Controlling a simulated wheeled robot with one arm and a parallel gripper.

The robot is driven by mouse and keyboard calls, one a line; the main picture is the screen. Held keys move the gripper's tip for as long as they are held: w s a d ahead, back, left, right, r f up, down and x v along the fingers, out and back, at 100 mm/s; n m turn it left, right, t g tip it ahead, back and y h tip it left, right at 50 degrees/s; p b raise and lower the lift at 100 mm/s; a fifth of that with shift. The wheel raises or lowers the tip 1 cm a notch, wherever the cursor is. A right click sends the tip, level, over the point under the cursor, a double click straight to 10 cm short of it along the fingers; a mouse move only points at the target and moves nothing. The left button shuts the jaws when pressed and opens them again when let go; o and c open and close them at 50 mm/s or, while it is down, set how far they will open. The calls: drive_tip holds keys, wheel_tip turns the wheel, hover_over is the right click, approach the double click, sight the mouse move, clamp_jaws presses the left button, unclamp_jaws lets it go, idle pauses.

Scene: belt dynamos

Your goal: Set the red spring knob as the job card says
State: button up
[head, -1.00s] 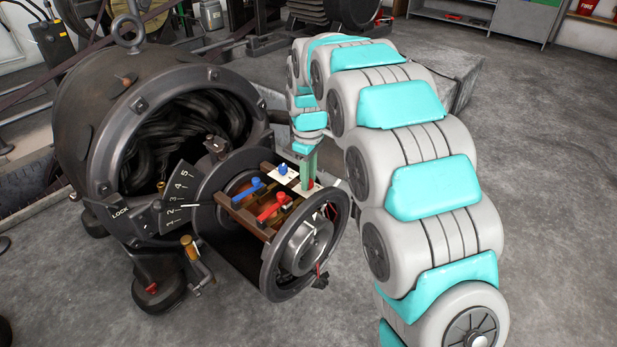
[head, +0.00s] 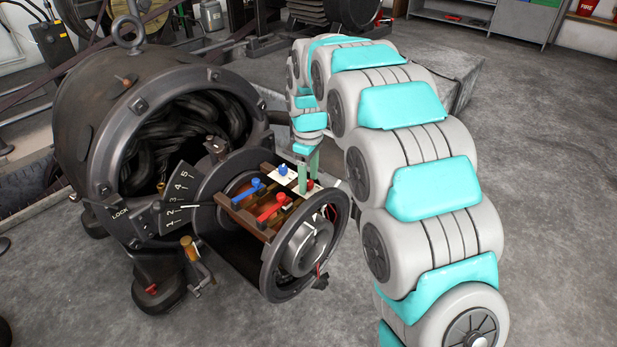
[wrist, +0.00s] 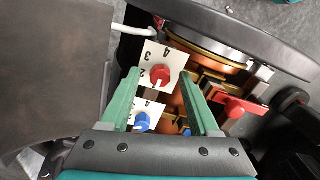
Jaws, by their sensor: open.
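The red knob (wrist: 161,75) sits on a white plate (wrist: 151,52) with black numbers, among them 3 and 2. A pale mark on the knob points toward the lower left in the wrist view. My gripper (wrist: 158,68) is open, with one green finger on each side of the red knob; I cannot tell whether they touch it. In the head view my gripper (head: 308,172) is over the red knob (head: 310,184), which its fingers partly hide. I cannot make out a job card.
A blue knob (head: 283,170) on its own white plate is beside the red one. A red lever (head: 271,209) and a blue lever (head: 247,190) lie close by. The dynamo's round end ring (head: 270,285) and a numbered scale marked LOCK (head: 168,202) surround the work. A pale cable (wrist: 128,31) runs near the plate.

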sight(309, 181)
drive_tip(key=shift+r, duration=0.15)
wheel_tip(309, 181, up, 7)
drive_tip(key=shift+r, duration=0.25)
idle(0.4)
drive_tip(key=shift+s+d+r, duration=0.1)
drive_tip(key=shift+s+d, duration=0.1)
drive_tip(key=shift+d, duration=0.05)
drive_tip(key=s+d+r+m+g, duration=0.1)
drive_tip(key=s+d+m, duration=0.2)
drive_tip(key=s+d, duration=0.45)
drive_tip(key=s+d+r+m, duration=0.2)
drive_tip(key=s+d+m, duration=0.2)
drive_tip(key=s, duration=0.7)
drive_tip(key=s+d+f+m, duration=0.2)
drive_tip(key=s+f+m, duration=0.1)
drive_tip(key=s, duration=0.8)
drive_tip(key=s+d+f+m+p, duration=0.1)
drive_tip(key=s+d+f+m, duration=0.1)
drive_tip(key=s, duration=0.9)
drive_tip(key=shift+d+f+m+g, duration=0.4)
drive_tip(key=shift+d+m, duration=0.2)
drive_tip(key=shift+d, duration=0.25)
